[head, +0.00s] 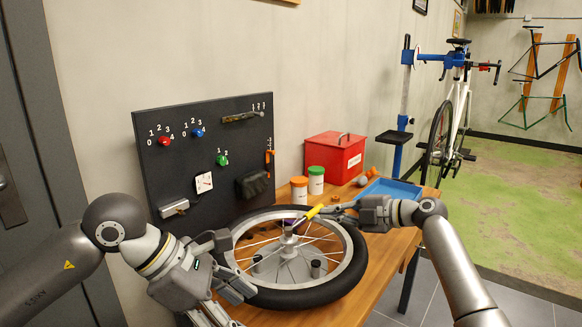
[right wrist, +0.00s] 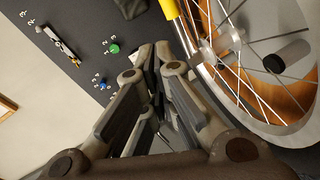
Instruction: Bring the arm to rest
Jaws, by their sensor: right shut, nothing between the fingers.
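My right gripper (head: 328,209) reaches in from the right over the wheel. Its fingers are shut and empty; they also show in the right wrist view (right wrist: 152,62). My left gripper (head: 236,268) is at the wheel's left edge, with its fingers spread apart. The spoked wheel (head: 341,288) with a black tyre lies flat on the wooden table (head: 388,262). A yellow piece (head: 313,212) is close to the right fingertips in the head view. In the right wrist view the yellow piece (right wrist: 169,9) stands clear of the fingers.
A black tool board (head: 230,135) stands behind the wheel. A red box (head: 334,155), an orange-lidded jar (head: 299,191) and a green-lidded jar (head: 316,182) stand at the back. A blue tray (head: 402,187) lies at the right. A bicycle on a stand (head: 404,95) is beyond the table.

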